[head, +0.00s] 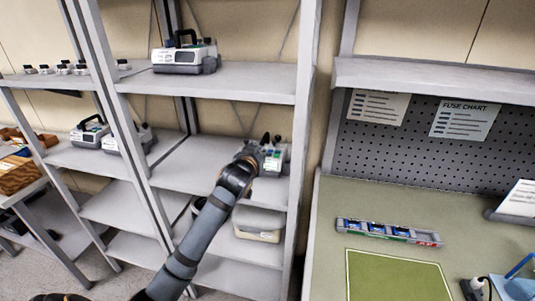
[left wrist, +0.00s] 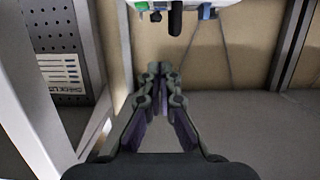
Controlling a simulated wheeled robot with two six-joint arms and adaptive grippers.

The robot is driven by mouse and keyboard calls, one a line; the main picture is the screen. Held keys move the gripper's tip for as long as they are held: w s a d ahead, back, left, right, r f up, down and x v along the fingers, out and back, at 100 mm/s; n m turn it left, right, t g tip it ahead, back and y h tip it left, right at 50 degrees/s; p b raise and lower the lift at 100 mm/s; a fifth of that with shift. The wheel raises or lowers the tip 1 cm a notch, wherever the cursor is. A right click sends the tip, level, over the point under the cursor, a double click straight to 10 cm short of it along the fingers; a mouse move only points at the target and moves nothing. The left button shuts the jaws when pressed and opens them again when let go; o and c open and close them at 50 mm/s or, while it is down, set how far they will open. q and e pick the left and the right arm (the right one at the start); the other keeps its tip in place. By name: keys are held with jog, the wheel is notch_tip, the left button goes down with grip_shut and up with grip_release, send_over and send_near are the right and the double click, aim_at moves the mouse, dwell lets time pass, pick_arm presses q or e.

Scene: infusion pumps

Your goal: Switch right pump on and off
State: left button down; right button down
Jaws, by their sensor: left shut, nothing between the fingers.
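A grey-white infusion pump (head: 273,160) with dark knobs on top stands on the middle shelf, at its right end near the upright. My left arm reaches up to it from below, and my left gripper (head: 251,157) is at its left side, with the fingertips hard to make out there. In the left wrist view the gripper (left wrist: 160,70) is shut and empty. Part of a pump (left wrist: 185,6) shows at the top edge there, with a green part, a black knob and a blue part, apart from the fingertips in the picture. My right gripper is not in view.
Another pump (head: 185,55) stands on the shelf above. More pumps (head: 90,132) stand on the left shelves. A pale container (head: 258,225) is on the shelf below. Metal uprights (head: 304,120) flank the bay. A workbench (head: 330,205) is at right.

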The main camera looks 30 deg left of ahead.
pick_arm(q)
jog(key=p, duration=0.3)
send_over(268, 163)
jog(key=shift+s+f, duration=0.25)
jog(key=shift+f, duration=0.8)
jog(key=f, duration=0.3)
jog(key=shift+w+f+p, duration=0.2)
jog(key=shift+f+p, duration=0.05)
jog(key=shift+p, duration=0.1)
jog(key=shift+f, duration=0.4)
